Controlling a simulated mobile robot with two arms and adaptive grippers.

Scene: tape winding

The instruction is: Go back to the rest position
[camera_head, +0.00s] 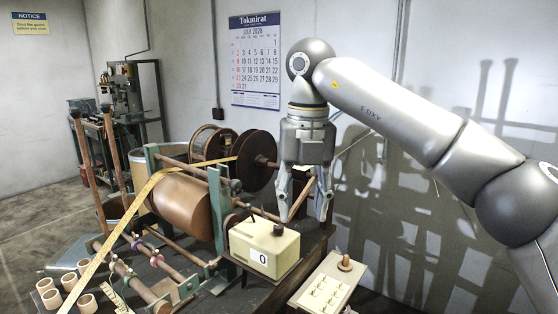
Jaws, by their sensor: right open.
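My right gripper (306,211) comes in from the right on its grey arm. It points down, open, with its fingers apart. It hangs over the right end of the winding machine, to the right of and a little above the cream counter box (266,244), whose label reads 0. A brown rod shows between the fingers; I cannot tell whether they touch it. The machine has a large brown roll (182,203) in a green frame. A yellow tape (137,206) runs diagonally over it. My left gripper is not in view.
A pale panel with small fittings (325,288) lies at the front right. Several small cardboard cores (82,283) stand at the front left. A dark reel (257,159) stands behind the roll. Another machine (125,88) stands at the back left wall. The floor at left is clear.

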